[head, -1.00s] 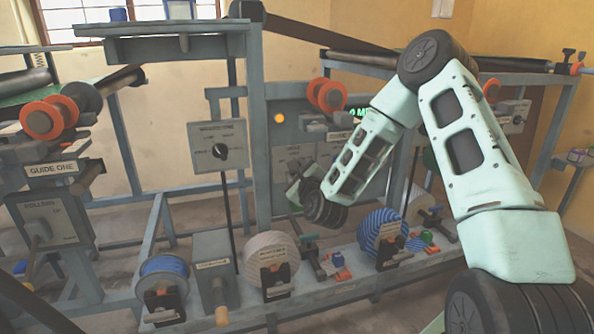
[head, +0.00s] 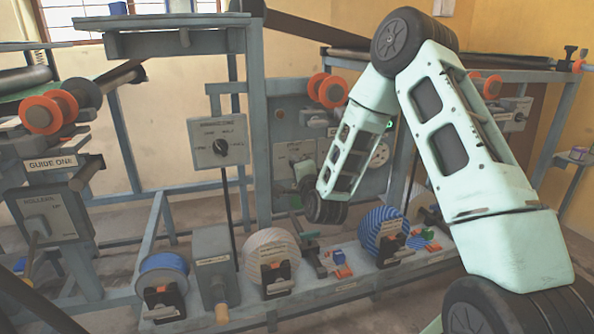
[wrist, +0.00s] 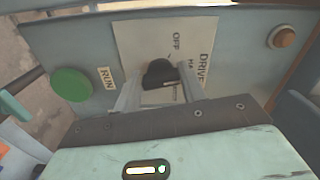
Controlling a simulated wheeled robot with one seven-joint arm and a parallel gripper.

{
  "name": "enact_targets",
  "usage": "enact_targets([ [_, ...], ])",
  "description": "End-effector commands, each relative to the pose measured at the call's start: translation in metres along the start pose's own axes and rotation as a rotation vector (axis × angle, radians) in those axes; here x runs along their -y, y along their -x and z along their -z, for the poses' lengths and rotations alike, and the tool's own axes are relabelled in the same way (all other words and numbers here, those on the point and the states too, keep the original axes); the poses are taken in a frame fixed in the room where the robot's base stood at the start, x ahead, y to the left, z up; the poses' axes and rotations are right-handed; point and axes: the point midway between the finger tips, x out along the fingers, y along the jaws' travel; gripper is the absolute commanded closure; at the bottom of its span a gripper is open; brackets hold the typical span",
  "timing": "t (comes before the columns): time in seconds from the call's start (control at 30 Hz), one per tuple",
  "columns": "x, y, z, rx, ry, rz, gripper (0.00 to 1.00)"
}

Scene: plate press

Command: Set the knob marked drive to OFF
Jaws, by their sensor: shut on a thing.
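The black drive knob (wrist: 158,73) sits on a pale plate (wrist: 150,35) lettered DRIVE and OFF in the wrist view. My gripper (wrist: 161,84) is shut on the knob, with one finger on each side of it. OFF is printed just above and to the right of the knob in that view. The knob's pointer is too small and shaded to read. In the head view the drive plate (head: 295,153) is on the grey panel, left of my forearm, and my wrist partly hides the area around the knob.
A green RUN button (wrist: 70,84) is left of the knob in the wrist view, and an orange-brown lamp (wrist: 281,37) is to the right. Another knob box (head: 220,142) stands left of the panel. Rolls, including a striped one (head: 383,232), sit on the lower beam.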

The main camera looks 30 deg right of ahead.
Motion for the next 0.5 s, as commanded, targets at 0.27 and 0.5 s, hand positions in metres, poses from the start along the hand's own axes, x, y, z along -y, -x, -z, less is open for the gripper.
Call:
enact_targets([
  [0.27, -0.0031, 0.0005, -0.0011, 0.002, 0.265, -0.001, 0.82],
  [0.5, -0.004, 0.0005, -0.001, 0.002, 0.489, 0.0, 0.82],
])
